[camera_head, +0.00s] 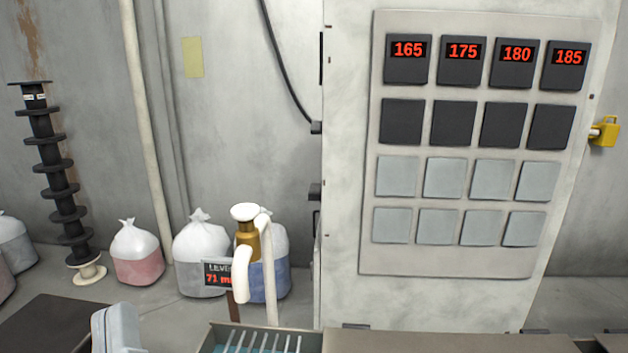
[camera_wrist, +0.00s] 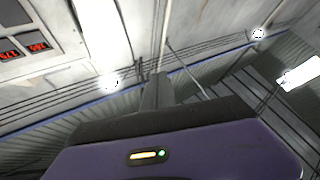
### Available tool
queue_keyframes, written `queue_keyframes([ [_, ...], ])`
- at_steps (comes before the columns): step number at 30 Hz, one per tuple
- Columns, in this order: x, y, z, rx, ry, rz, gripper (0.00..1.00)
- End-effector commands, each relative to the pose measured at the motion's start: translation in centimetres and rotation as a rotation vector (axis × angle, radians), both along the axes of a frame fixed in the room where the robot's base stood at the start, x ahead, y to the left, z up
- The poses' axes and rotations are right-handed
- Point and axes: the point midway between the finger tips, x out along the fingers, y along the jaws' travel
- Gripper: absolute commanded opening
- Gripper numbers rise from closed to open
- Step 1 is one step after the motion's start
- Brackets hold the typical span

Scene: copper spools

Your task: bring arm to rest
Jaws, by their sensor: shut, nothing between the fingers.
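My gripper (camera_wrist: 157,80) shows in the wrist view, with its purple housing across the bottom and its narrow dark fingers shut together above it. Nothing is between the fingers. It points up toward the ceiling and walls, and touches nothing that I can see. I cannot make out my gripper in the head view.
A tall pale cabinet (camera_head: 345,250) with red number displays stands at right. A white and brass pipe fitting (camera_head: 247,245) rises beside a tank (camera_head: 210,340) at the bottom. Tied bags (camera_head: 137,255) and a stack of dark spools (camera_head: 62,180) stand by the left wall.

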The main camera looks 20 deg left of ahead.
Motion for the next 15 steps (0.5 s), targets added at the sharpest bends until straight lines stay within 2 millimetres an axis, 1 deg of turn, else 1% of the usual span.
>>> queue_keyframes([
  [1, 0.7, -1.4, -2.0, -0.028, -0.002, -0.002, 0.0],
  [5, 1.6, -4.9, -6.4, -0.071, 0.014, 0.006, 0.0],
  [6, 1.8, -6.1, -7.7, -0.083, 0.026, 0.006, 0.0],
  [8, 2.1, -8.1, -9.7, -0.098, 0.049, 0.002, 0.0],
  [9, 2.2, -9.5, -10.9, -0.105, 0.066, -0.004, 0.0],
  [11, 2.3, -11.6, -12.8, -0.116, 0.098, -0.014, 0.0],
  [12, 2.2, -13.1, -14.0, -0.12, 0.122, -0.023, 0.0],
  [14, 2.1, -15.3, -15.7, -0.124, 0.161, -0.041, 0.0],
  [15, 1.9, -16.8, -16.8, -0.125, 0.189, -0.055, 0.0],
])
